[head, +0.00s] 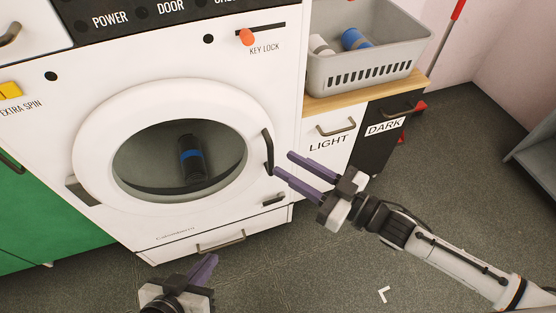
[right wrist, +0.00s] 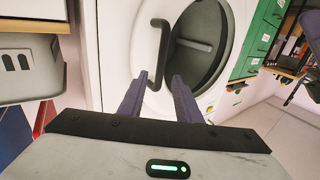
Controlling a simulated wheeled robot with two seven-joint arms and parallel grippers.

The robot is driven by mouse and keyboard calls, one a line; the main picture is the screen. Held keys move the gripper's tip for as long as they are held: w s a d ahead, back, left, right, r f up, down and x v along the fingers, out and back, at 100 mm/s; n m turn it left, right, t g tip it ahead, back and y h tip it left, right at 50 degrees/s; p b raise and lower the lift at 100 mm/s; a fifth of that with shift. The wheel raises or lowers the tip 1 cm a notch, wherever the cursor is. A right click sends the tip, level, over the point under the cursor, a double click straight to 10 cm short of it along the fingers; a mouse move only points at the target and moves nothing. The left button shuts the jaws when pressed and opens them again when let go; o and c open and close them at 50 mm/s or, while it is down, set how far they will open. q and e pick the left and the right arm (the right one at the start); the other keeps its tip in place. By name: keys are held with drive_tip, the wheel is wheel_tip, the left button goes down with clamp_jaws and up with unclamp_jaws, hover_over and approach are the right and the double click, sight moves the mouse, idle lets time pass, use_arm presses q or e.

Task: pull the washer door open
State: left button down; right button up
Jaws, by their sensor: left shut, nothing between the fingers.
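The white washer (head: 52,113) has a round door with a white ring (head: 95,125) and dark glass. The door looks shut. Its dark vertical handle (head: 268,150) is on the ring's right side, and it also shows in the right wrist view (right wrist: 156,50). My right gripper (head: 283,163) is open and empty, its fingertips just right of the handle. In the right wrist view, the handle lies between the fingertips (right wrist: 160,76); whether they touch it I cannot tell. My left gripper (head: 212,259) is shut and empty, low in front of the washer.
A dark bottle with a blue band (head: 191,158) shows behind the glass. A grey basket (head: 360,70) with bottles stands on the LIGHT (head: 328,155) and DARK (head: 375,150) cabinet at right. A green cabinet (head: 40,215) is at left. Floor at the front right is clear.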

drive_tip(key=shift+x, duration=2.05)
clamp_jaws()
